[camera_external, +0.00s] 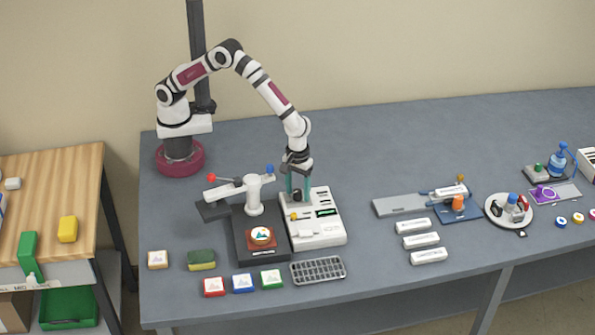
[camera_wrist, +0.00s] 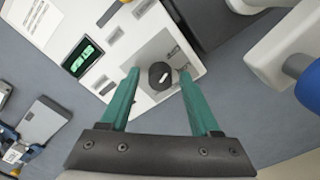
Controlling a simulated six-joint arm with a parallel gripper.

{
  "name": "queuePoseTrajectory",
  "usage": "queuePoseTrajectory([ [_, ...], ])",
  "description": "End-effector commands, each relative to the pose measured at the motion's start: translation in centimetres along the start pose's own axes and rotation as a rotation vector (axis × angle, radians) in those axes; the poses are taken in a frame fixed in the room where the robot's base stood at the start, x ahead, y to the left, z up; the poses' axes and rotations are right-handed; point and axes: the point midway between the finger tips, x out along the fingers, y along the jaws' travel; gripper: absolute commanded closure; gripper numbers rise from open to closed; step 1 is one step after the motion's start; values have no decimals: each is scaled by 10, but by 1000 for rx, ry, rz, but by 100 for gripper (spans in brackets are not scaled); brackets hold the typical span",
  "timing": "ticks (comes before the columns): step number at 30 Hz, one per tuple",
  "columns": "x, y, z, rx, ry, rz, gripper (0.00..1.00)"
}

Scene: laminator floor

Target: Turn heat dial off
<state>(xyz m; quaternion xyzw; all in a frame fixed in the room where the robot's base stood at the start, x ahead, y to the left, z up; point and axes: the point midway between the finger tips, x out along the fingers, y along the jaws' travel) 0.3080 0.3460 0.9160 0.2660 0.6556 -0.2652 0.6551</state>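In the external view the dial (camera_external: 297,195) is partly hidden by my fingers at the back of the control unit (camera_external: 320,237). My gripper (camera_wrist: 158,73) has two green fingers, one on each side of the dial. They are apart, with visible room between each fingertip and the knob. In the external view my gripper (camera_external: 296,189) points down at the dial. I cannot tell the exact fingertip height.
A green display (camera_wrist: 83,58) is on the unit. The white press lever with red and blue knobs (camera_external: 240,186) stands close to the left of my gripper. A black press base (camera_external: 248,222) adjoins the unit. Bare table (camera_external: 345,150) lies behind and to the right.

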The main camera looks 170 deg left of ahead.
Motion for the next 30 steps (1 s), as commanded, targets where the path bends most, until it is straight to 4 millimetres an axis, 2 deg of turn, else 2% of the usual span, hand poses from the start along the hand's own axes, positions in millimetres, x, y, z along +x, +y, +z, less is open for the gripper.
queuePoseTrajectory([
  [8,0,0,0,0,-1,-1,32],
  [11,-6,0,0,1,-1,0,32],
  [14,-24,1,0,1,0,3,32],
  [24,-126,1,0,0,0,5,32],
  [30,-155,0,0,0,-1,1,32],
])
